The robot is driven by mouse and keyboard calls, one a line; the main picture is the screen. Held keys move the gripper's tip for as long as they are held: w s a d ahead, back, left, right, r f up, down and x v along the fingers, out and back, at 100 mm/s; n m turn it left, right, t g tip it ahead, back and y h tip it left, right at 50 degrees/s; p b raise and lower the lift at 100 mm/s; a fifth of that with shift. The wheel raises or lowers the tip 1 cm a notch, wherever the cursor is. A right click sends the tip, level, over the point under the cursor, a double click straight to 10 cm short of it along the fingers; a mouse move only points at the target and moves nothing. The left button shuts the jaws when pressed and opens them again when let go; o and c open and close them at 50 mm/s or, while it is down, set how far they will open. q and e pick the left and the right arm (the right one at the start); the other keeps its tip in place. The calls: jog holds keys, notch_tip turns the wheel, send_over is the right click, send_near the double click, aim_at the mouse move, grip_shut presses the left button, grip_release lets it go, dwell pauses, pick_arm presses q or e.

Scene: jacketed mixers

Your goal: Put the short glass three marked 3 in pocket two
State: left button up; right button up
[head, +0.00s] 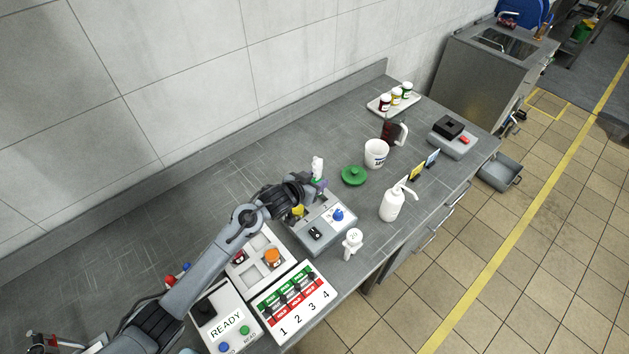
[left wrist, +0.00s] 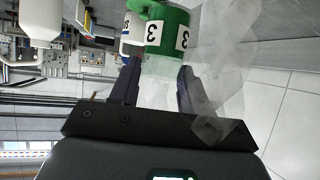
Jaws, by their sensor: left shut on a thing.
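In the left wrist view, a green band marked 3 on white labels (left wrist: 166,30) shows just beyond my fingertips, with clear, see-through glass below it. My left gripper (left wrist: 155,85) is shut on this glass, one finger on each side. In the head view my left gripper (head: 312,187) is above the back of a grey box with a blue knob (head: 338,215). A small white-topped thing (head: 317,165) shows at its fingertips, too small to read. The arm hides part of the box, and I cannot make out numbered pockets. My right gripper is not in view.
A panel numbered 1 to 4 (head: 296,302) and a READY box (head: 224,322) stand in front. The counter's back left is clear.

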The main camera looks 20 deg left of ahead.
pick_arm(q)
jog(key=shift+f+b, duration=1)
jog(key=shift+f, duration=0.05)
jog(key=shift+f+b, duration=0.3)
jog(key=shift+f, duration=0.5)
jog(key=shift+f+b, duration=0.55)
jog(key=shift+f, duration=0.55)
jog(key=o, duration=1.2)
jog(key=shift+f, duration=0.1)
jog(key=shift+o, duration=0.3)
jog(key=o, duration=0.4)
